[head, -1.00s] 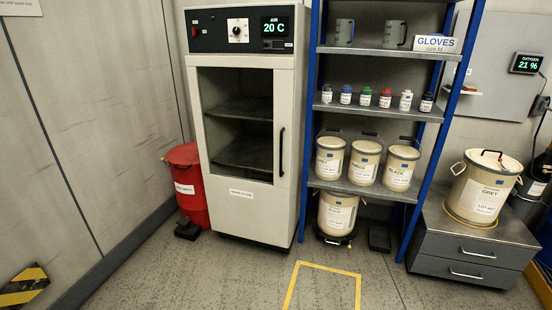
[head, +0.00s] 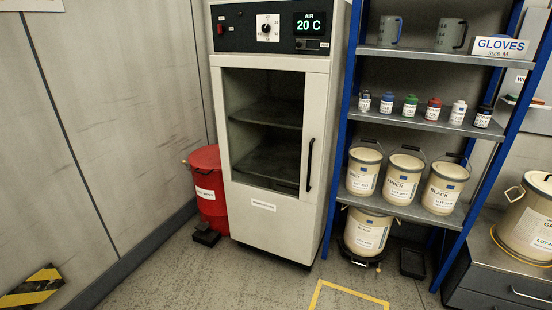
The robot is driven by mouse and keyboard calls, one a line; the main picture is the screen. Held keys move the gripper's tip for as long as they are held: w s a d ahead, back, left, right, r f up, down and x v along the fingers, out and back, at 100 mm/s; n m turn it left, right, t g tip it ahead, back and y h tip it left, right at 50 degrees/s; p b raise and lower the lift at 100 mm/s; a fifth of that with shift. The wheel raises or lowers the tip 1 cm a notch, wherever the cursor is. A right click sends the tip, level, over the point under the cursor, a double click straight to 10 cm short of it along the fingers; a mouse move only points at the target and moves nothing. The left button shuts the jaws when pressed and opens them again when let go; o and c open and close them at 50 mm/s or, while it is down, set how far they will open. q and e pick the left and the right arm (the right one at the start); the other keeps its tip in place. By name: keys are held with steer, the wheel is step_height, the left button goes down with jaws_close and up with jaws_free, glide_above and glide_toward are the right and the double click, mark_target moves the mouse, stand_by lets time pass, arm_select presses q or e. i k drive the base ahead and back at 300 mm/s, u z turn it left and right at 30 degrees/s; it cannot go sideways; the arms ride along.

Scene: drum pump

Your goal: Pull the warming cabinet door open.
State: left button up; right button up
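The warming cabinet (head: 322,130) stands against the back wall, left of the shelving. Its glass door (head: 262,131) is closed, and two empty inner shelves show through the pane. A dark vertical handle (head: 309,165) is on the door's right side. The top panel has a dial (head: 268,27) and a display (head: 309,23) reading AIR 20 C. Neither of my grippers is in view.
A red bin (head: 207,185) with a foot pedal stands left of the cabinet. Blue-framed shelving (head: 411,120) with pails, small bottles and mugs stands close on its right. A grey drawer unit (head: 500,275) is at the right. The floor (head: 225,280) in front is clear, with a yellow outline.

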mark_target(278, 223)
steer(key=u, duration=0.05)
steer(key=i, duration=0.75)
steer(key=z, duration=0.85)
steer(key=i, duration=0.45)
steer(key=z, duration=0.5)
